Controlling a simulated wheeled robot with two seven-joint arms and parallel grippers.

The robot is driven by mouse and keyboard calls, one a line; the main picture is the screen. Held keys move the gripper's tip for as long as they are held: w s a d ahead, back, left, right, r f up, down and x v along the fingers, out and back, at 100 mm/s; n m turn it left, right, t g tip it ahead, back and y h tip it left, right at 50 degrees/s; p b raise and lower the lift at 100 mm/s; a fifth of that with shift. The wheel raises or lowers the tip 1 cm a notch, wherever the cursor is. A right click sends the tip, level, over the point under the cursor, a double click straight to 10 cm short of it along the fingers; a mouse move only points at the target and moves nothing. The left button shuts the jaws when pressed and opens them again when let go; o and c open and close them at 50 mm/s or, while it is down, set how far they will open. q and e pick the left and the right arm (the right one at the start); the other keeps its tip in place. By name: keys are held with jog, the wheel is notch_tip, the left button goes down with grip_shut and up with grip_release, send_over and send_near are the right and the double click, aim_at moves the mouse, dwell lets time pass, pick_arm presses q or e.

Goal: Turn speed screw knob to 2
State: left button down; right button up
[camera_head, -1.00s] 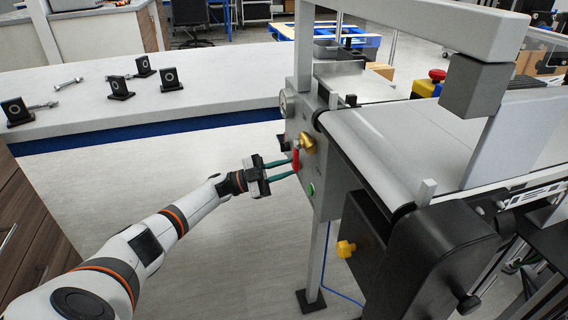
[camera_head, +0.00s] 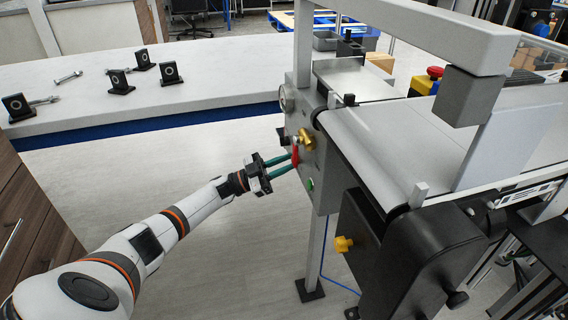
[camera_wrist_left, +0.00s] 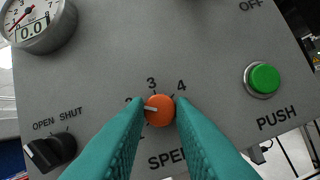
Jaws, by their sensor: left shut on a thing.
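The speed knob is a round orange-red knob (camera_wrist_left: 158,110) on the grey control panel (camera_wrist_left: 95,85). It also shows as a red piece in the head view (camera_head: 295,155). The teal fingers of my left gripper (camera_wrist_left: 160,112) are shut on it, one on each side. The gripper (camera_head: 283,163) also shows in the head view. Printed 3 and 4 stand above the knob; a digit at its left is partly covered by a finger. A short white mark shows on the knob's left side. Lettering below it is partly hidden. My right gripper is out of view.
A black open/shut switch (camera_wrist_left: 50,152), a green push button (camera_wrist_left: 262,78) and a round gauge (camera_wrist_left: 38,22) surround the knob. A brass-coloured knob (camera_head: 306,139) sits just above it in the head view. The conveyor (camera_head: 385,140) stands right; a worktable (camera_head: 215,85) is behind.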

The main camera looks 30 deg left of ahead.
pick_arm(q)
jog(key=c, duration=1.2)
grip_release()
jog(key=shift+c, duration=0.2)
jog(key=b+v, duration=0.1)
jog(key=v, duration=1.1)
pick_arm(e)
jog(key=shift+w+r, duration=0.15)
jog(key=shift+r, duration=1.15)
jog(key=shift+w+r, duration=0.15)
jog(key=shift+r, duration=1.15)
pick_arm(q)
jog(key=shift+w+f, duration=0.1)
jog(key=shift+f, duration=0.05)
